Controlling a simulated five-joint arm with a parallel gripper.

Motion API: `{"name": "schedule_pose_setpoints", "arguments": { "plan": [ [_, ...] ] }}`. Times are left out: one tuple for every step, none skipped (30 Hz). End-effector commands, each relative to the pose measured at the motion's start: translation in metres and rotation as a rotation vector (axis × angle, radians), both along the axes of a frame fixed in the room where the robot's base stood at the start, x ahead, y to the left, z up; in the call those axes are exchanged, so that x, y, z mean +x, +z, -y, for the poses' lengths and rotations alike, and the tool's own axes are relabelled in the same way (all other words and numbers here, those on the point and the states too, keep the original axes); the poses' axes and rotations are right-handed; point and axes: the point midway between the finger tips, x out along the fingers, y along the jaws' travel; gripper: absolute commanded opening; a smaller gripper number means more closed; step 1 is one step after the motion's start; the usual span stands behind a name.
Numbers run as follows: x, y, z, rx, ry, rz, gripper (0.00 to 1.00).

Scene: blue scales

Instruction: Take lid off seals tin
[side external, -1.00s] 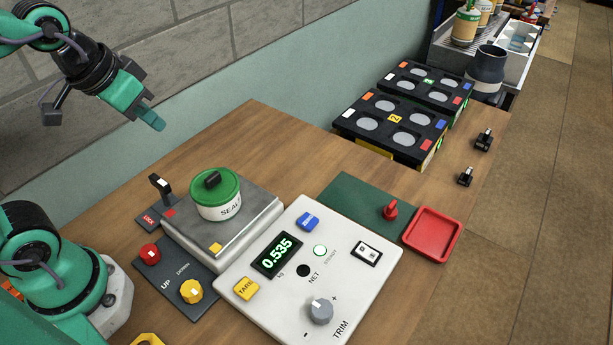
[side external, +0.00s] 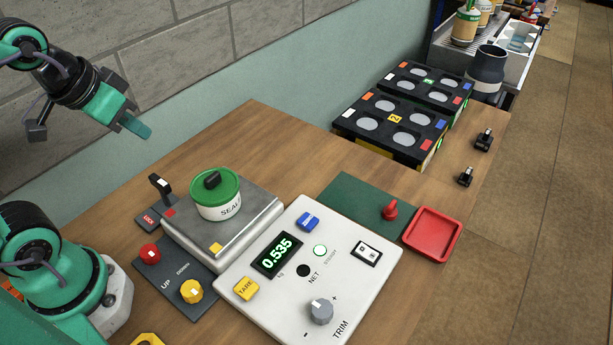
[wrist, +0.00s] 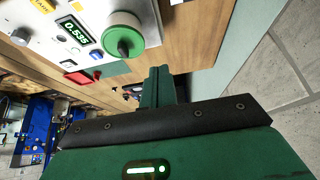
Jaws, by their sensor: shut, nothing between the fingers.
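The seals tin (side external: 217,207) is a white round tin with part of a dark label showing. It stands upright on the grey scale plate (side external: 237,240). Its green lid (side external: 226,184) with a black knob sits on top of it. In the wrist view the green lid (wrist: 124,42) shows from above, near the top. My gripper (side external: 138,127) is shut and empty, up in the air to the left of and above the tin, well apart from it. In the wrist view my gripper's fingers (wrist: 160,75) are together, pointing past the lid.
The scale's white panel (side external: 345,290) reads 0.535. A lock lever (side external: 160,187), a red knob (side external: 150,254) and a yellow knob (side external: 191,291) stand left of the scale. A red tray (side external: 432,234) and black racks (side external: 391,123) lie right. The wall runs behind the bench.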

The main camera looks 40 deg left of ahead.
Motion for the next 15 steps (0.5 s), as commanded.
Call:
{"name": "schedule_pose_setpoints", "arguments": {
  "plan": [
    [0.0001, 0.0, 0.0, 0.0, 0.0, 0.0, 0.0],
    [0.0001, 0.0, 0.0, 0.0, 0.0, 0.0, 0.0],
    [0.0001, 0.0, 0.0, 0.0, 0.0, 0.0, 0.0],
    [0.0001, 0.0, 0.0, 0.0, 0.0, 0.0, 0.0],
    [0.0001, 0.0, 0.0, 0.0, 0.0, 0.0, 0.0],
    [0.0001, 0.0, 0.0, 0.0, 0.0, 0.0, 0.0],
    [0.0001, 0.0, 0.0, 0.0, 0.0, 0.0, 0.0],
    [0.0001, 0.0, 0.0, 0.0, 0.0, 0.0, 0.0],
    [0.0001, 0.0, 0.0, 0.0, 0.0, 0.0, 0.0],
    [0.0001, 0.0, 0.0, 0.0, 0.0, 0.0, 0.0],
    [0.0001, 0.0, 0.0, 0.0, 0.0, 0.0, 0.0],
    [0.0001, 0.0, 0.0, 0.0, 0.0, 0.0, 0.0],
    [0.0001, 0.0, 0.0, 0.0, 0.0, 0.0, 0.0],
    [0.0001, 0.0, 0.0, 0.0, 0.0, 0.0, 0.06],
    [0.0001, 0.0, 0.0, 0.0, 0.0, 0.0, 0.14]
  ]
}}
